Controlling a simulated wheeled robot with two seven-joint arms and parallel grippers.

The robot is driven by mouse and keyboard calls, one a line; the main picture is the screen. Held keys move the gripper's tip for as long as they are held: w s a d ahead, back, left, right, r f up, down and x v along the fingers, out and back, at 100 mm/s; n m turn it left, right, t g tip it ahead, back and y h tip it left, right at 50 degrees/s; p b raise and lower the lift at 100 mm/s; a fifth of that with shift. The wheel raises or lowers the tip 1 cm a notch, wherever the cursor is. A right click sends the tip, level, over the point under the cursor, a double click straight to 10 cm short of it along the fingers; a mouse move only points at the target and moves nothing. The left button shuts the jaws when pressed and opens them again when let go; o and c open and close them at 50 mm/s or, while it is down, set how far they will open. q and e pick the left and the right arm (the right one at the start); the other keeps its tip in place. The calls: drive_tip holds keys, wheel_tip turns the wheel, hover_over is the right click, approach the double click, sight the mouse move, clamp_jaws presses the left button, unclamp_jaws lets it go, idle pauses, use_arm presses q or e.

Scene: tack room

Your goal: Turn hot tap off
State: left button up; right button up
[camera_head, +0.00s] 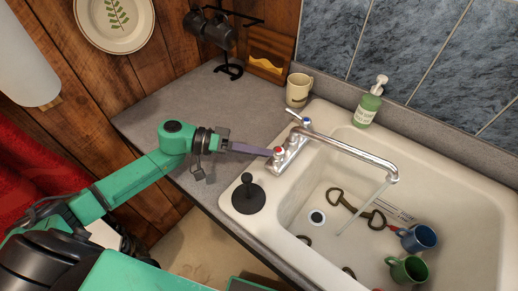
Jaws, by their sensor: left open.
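The hot tap (279,153) has a red-marked handle at the near end of the chrome faucet base. The faucet spout (350,150) reaches right over the white sink (478,190), and a thin stream of water (364,207) falls from its end. The cold tap (305,123) with a blue mark is at the far end of the base. My left gripper (262,151) is open, with its purplish finger pointing right and its tip right beside the hot tap. I cannot tell if they touch. My right gripper is not in view.
A black plunger-like stopper (248,194) stands on the sink's near left corner. A blue mug (418,238), a green mug (408,270) and metal bits (376,217) lie in the basin. A cream mug (298,90) and a soap bottle (369,103) stand behind the faucet.

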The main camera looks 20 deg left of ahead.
use_arm(q)
drive_tip(key=shift+w, duration=0.1)
clamp_jaws()
drive_tip(key=shift+a, duration=0.1)
idle(1.1)
